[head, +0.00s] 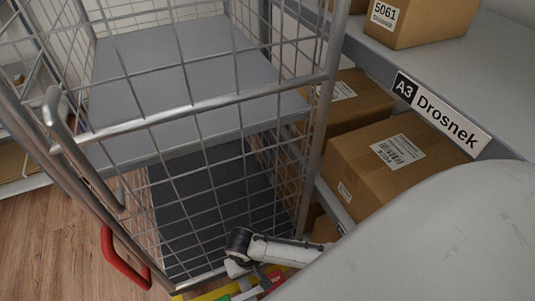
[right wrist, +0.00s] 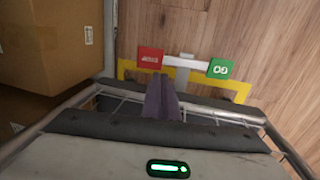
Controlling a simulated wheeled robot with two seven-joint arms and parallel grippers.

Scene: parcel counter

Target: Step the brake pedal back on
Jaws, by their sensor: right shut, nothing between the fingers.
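The brake pedal is a white bar with a red STOP pad (right wrist: 150,60) at one end and a green GO pad (right wrist: 220,68) at the other, low over the floor by the roll cage's base. In the head view the red pad (head: 277,279) and green pad (head: 222,298) show only partly, beside my arm. My right gripper (right wrist: 160,84) is shut and empty. In the right wrist view its tips overlap the near edge of the red pad; I cannot tell whether they touch. The pads' tilt is unclear. My left gripper is in neither view.
The wire roll cage (head: 205,101) with a grey shelf fills the left and middle. A yellow marking (right wrist: 243,92) surrounds the pedal. A rack with cartons (head: 385,160) and an A3 Drosnek label (head: 436,110) stands right. A red handle (head: 122,262) hangs on the cage. Wood floor is clear lower left.

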